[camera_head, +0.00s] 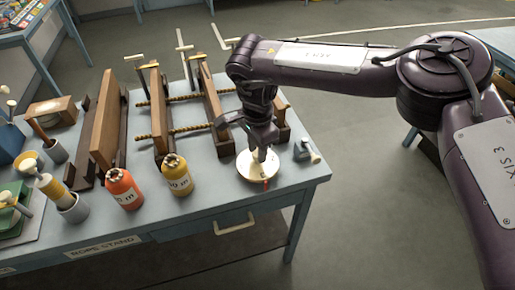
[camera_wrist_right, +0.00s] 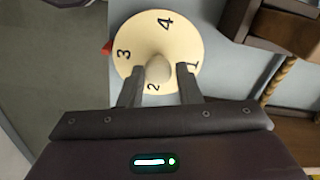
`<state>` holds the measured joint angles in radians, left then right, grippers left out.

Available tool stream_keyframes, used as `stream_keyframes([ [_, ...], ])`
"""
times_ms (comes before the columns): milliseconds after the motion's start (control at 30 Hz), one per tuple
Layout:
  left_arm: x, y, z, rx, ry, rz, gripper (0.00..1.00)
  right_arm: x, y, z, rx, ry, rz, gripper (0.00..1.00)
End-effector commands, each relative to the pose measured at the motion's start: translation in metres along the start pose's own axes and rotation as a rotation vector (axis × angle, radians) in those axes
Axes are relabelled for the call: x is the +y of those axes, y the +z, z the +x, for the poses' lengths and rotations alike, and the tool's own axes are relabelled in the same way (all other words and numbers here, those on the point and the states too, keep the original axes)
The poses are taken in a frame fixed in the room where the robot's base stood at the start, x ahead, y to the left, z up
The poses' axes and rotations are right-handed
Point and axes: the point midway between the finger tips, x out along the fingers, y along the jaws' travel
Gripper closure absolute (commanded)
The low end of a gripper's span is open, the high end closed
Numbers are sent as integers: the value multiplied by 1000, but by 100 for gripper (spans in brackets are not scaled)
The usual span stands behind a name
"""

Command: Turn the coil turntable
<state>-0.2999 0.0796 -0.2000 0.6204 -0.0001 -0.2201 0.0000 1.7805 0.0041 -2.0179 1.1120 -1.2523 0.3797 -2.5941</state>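The coil turntable is a cream disc (camera_head: 246,171) lying flat near the right front corner of the blue table. In the right wrist view the disc (camera_wrist_right: 185,40) shows the black numbers 1 to 4 and a rounded central knob (camera_wrist_right: 158,68). A small red marker (camera_head: 265,184) sits at its rim; it also shows in the right wrist view (camera_wrist_right: 107,47). My right gripper (camera_head: 258,156) points down over the disc. Its fingers (camera_wrist_right: 161,72) stand open on either side of the knob, with a small gap visible. My left gripper is out of view.
A grey block with a pale handle (camera_head: 304,151) stands just right of the disc. Wooden frames with ropes (camera_head: 212,98) stand behind. The table's front edge is close.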

Motion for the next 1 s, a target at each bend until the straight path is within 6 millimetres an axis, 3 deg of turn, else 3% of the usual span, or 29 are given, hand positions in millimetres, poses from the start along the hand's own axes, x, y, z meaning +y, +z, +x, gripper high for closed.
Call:
stream_keyframes([
  [133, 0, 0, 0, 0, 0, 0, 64, 0, 0, 0, 0, 1, 1, 52],
  [467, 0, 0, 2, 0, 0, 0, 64, 1, 0, -3, 0, 3, 0, 52],
  [800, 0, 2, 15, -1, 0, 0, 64, 0, 0, -57, 2, 0, 0, 52],
  [1000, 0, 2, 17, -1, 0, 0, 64, 0, 0, -75, 1, 2, 1, 52],
])
